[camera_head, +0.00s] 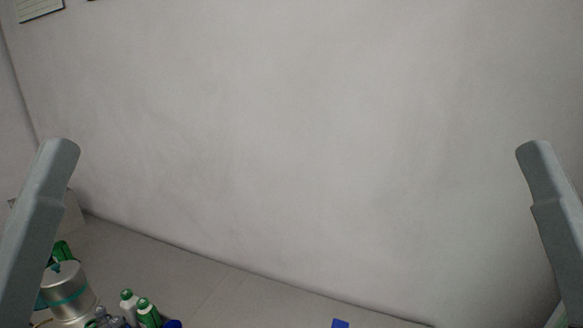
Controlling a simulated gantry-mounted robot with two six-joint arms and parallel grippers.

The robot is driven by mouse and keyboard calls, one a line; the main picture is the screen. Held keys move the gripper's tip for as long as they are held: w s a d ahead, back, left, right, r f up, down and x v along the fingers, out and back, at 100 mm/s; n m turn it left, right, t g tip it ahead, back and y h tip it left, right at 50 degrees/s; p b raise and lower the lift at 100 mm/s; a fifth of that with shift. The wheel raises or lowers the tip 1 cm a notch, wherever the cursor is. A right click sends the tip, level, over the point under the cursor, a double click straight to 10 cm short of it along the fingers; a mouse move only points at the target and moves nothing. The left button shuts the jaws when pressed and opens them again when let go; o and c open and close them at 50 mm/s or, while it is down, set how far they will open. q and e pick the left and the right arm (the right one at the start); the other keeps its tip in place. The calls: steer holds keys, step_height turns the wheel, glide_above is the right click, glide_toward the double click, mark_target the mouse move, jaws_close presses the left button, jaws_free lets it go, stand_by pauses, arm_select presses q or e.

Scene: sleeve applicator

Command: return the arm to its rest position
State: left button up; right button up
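A grey link of my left arm (38,220) rises along the left edge of the head view. A grey link of my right arm (555,220) rises along the right edge. Both links stand apart from each other, with the wall between them. Neither gripper shows in this view, so I cannot see whether they are open or hold anything. No sleeve applicator can be made out.
A pale wall (300,140) fills most of the view. At the lower left stand a silver canister (67,288) with a teal band and white bottles with green caps (129,304). A small blue object (340,323) shows at the bottom edge. The grey surface between is bare.

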step_height(320, 180, up, 24)
steer(key=p, duration=2)
steer(key=shift+f, duration=0.25)
steer(key=shift+w, duration=0.1)
